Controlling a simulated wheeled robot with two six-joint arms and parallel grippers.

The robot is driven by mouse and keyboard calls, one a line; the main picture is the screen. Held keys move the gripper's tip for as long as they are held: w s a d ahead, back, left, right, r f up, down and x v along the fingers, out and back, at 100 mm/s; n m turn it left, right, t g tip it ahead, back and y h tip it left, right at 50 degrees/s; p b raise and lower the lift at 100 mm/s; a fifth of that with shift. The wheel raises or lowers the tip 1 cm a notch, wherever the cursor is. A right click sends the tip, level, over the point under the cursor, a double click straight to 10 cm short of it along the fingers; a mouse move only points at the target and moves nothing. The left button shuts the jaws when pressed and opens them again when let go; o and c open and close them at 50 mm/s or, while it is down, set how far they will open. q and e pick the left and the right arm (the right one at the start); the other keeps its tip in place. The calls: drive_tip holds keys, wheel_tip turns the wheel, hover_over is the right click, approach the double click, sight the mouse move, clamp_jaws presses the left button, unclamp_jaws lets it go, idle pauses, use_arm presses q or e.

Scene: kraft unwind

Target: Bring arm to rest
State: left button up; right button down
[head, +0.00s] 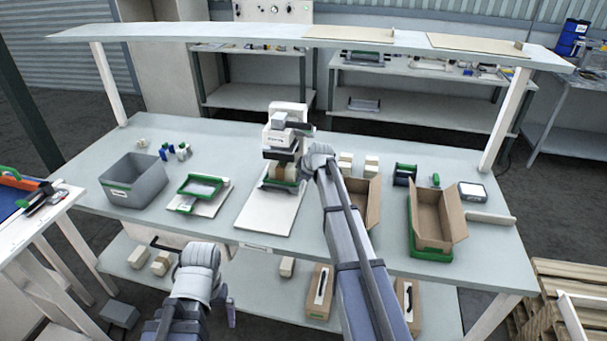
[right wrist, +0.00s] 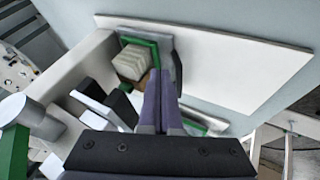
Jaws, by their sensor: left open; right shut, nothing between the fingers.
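My right arm reaches over the bench, with my right gripper (head: 308,168) beside the front of a white bench machine (head: 290,118). In the right wrist view my right gripper's two fingers (right wrist: 160,105) are together with nothing between them. Their tips are close to a ribbed beige block (right wrist: 131,62) in a green-edged holder (right wrist: 150,45); I cannot tell whether they touch it. My left gripper (head: 200,262) is low in front of the bench's front edge, open and apart from the objects on top; its fingertips are not clear.
The bench (head: 225,150) carries a grey bin (head: 135,180), a green-framed tray (head: 200,187), open cardboard boxes (head: 437,215) and small blocks. An overhead shelf (head: 250,33) spans it on posts. A lower shelf (head: 262,285) holds boxes. Wooden pallets (head: 560,290) stand at right.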

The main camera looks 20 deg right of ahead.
drive_tip(key=shift+a, duration=0.1)
drive_tip(key=s+a+f+m+g, duration=0.1)
drive_tip(key=s+a+f+g, duration=0.1)
drive_tip(key=s+a, duration=0.75)
drive_tip(key=s+a+f+m+g, duration=0.1)
drive_tip(key=s+a+f+g, duration=0.1)
drive_tip(key=s+a, duration=0.75)
drive_tip(key=s+a+m+g+h, duration=0.1)
drive_tip(key=s+a+m+g, duration=0.1)
drive_tip(key=s, duration=0.8)
drive_tip(key=s+a+m+g+h, duration=0.1)
drive_tip(key=s+a+m, duration=0.1)
drive_tip(key=s, duration=0.8)
drive_tip(key=shift+s+a+f+g, duration=0.15)
drive_tip(key=shift+a+g, duration=0.25)
drive_tip(key=shift+a, duration=0.3)
